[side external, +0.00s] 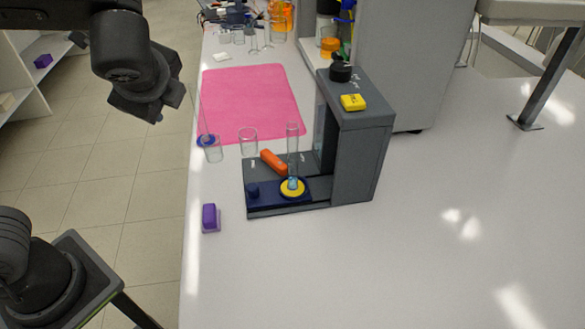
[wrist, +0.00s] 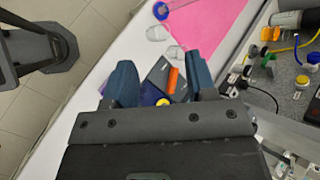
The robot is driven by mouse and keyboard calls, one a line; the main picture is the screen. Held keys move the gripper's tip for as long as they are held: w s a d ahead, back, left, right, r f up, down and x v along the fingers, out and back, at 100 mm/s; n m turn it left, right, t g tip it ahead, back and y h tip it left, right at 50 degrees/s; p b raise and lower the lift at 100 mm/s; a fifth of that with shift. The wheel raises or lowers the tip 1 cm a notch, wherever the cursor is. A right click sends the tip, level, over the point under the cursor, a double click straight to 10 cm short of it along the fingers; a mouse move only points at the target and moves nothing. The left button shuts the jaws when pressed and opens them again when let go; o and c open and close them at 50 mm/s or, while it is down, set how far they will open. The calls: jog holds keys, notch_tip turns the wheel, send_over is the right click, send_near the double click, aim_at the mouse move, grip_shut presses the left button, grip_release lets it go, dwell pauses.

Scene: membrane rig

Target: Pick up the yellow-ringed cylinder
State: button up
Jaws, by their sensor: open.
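The yellow-ringed cylinder (side external: 292,150) is a tall clear tube standing upright, with a yellow ring (side external: 292,187) around its foot. It stands on the dark blue plate at the front of the grey rig (side external: 362,150). In the wrist view only part of the yellow ring (wrist: 163,102) shows, low between the fingers and partly cut off by my gripper body. My gripper (side external: 152,112) is open and empty. It hangs high to the left of the table, well apart from the cylinder. In the wrist view its two dark fingers (wrist: 163,78) are spread wide.
An orange piece (side external: 273,161) lies on the rig base beside the cylinder. A purple block (side external: 210,217) is at the left table edge. A pink mat (side external: 252,100) lies farther back. The front table is clear.

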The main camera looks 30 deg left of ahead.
jog(key=w+d+m+t+y, duration=0.2)
jog(key=w+d+m+t, duration=0.3)
jog(key=w+d+m, duration=0.3)
jog(key=r+m+t, duration=0.1)
jog(key=m+t, duration=0.4)
jog(key=m, duration=0.3)
send_over(292, 157)
jog(key=v, duration=0.5)
jog(key=shift+h, duration=0.4)
notch_tip(292, 157, down, 15)
jog(key=shift+w+a+r, duration=0.1)
jog(key=shift+a, duration=0.1)
jog(key=shift+w+a, duration=0.1)
jog(key=shift+w, duration=0.15)
jog(key=x, duration=0.7)
grip_shut()
jog(key=shift+r, duration=0.15)
